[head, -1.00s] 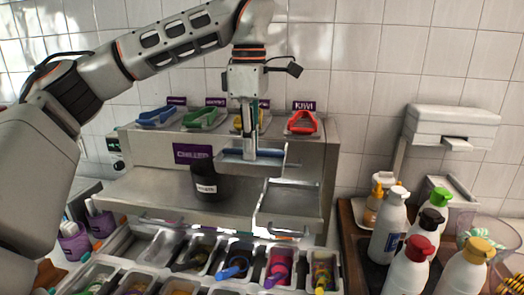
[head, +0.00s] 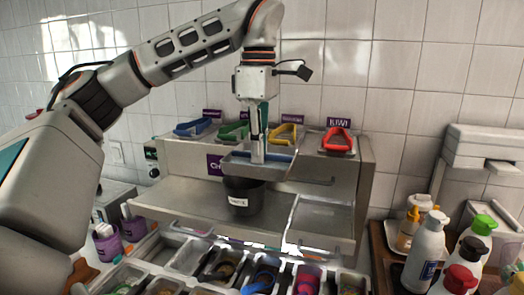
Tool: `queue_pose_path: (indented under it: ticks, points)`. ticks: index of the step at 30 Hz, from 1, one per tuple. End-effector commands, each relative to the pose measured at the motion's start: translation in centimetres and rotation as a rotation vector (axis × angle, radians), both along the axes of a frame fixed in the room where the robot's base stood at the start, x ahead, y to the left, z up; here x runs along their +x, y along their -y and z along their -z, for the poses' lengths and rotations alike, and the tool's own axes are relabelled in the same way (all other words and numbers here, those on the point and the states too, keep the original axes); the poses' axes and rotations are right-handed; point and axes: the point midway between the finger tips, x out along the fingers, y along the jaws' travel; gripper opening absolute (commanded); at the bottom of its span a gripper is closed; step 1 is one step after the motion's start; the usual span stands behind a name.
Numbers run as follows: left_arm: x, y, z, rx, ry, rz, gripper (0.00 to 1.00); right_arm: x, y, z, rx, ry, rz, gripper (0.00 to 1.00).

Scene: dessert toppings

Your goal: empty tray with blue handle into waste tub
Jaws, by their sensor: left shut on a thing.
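My left gripper (head: 258,155) points down and is shut on a grey metal tray (head: 302,174) with a blue strip along its top, in the head view. The blue strip (head: 282,157) is partly hidden by the fingers. The tray looks roughly level, and its contents cannot be made out. The black waste tub (head: 240,196), with a white label, stands upright on the steel shelf, below and slightly left of the tray. The tray overlaps the tub's upper rim in the picture. My right gripper is not in view.
Blue (head: 193,128), green (head: 233,131), yellow (head: 284,132) and red (head: 338,138) handled items lie on the steel unit's top. Several topping containers stand in front. Bottles (head: 425,250) stand at the right. The shelf (head: 325,215) right of the tub is mostly clear.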

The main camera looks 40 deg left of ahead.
Motion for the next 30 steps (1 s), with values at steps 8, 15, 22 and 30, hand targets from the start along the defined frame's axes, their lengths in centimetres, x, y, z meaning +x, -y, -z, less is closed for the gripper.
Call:
queue_pose_path:
  ticks: [8,15,22,30]
  points:
    - [0.4,-0.1,0.0,-0.002,0.001,-0.001,0.00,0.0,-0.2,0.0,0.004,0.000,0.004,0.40]
    - [4.9,-1.3,0.3,-0.014,-0.002,-0.001,0.00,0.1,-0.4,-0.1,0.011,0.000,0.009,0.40]
    - [10.0,-3.7,1.3,-0.012,0.000,-0.002,0.00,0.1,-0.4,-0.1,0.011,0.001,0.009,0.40]
    - [12.5,-5.5,2.1,-0.002,0.001,0.000,0.00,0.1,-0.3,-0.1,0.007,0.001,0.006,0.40]
